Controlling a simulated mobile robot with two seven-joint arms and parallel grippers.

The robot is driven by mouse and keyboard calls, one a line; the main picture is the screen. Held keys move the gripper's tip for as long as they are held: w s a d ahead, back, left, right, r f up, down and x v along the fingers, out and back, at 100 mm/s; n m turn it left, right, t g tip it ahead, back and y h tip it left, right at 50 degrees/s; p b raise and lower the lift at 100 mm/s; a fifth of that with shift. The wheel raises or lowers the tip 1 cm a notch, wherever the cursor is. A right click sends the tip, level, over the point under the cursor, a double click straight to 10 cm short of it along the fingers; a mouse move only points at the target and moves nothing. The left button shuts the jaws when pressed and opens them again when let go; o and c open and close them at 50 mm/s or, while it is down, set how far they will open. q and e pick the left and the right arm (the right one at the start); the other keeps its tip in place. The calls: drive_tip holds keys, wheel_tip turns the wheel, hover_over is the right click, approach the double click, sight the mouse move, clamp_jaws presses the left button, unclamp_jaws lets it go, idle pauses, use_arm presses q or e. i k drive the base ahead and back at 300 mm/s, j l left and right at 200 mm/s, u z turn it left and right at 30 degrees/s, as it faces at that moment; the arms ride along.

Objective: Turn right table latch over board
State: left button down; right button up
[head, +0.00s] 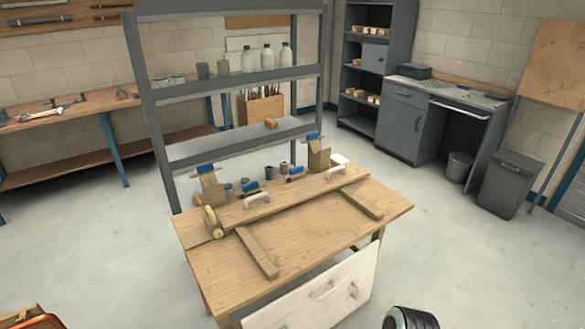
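A wooden table (312,240) stands in the middle of the head view. A long wooden board (290,200) with two white handles lies along its back part. Two flat wooden bars, which look like the table latches, lie on the tabletop in front of the board. The right bar (361,204) points from the board's front edge toward the table's front right. The left bar (257,252) points toward the front edge. Both bars seem to lie mostly off the board; whether their back ends touch it is unclear.
Two wooden blocks with blue parts (207,186) (318,155) stand at the table's back, with small cups between them. A wooden roller (212,221) sits at the back left. A grey shelf rack (240,78) rises behind. The front tabletop is clear. White drawer fronts (315,298) show below.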

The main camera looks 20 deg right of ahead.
sight(294, 171)
drive_tip(key=l+u, duration=0.25)
drive_tip(key=u, duration=0.15)
drive_tip(key=l+u, duration=0.25)
drive_tip(key=u, duration=0.15)
drive_tip(key=l+u, duration=0.4)
drive_tip(key=k+l+u, duration=0.1)
drive_tip(key=l, duration=0.2)
drive_tip(key=k+l+u, duration=0.1)
drive_tip(key=l, duration=0.25)
drive_tip(key=k+l+u, duration=0.15)
drive_tip(key=l, duration=0.15)
drive_tip(key=i, duration=0.05)
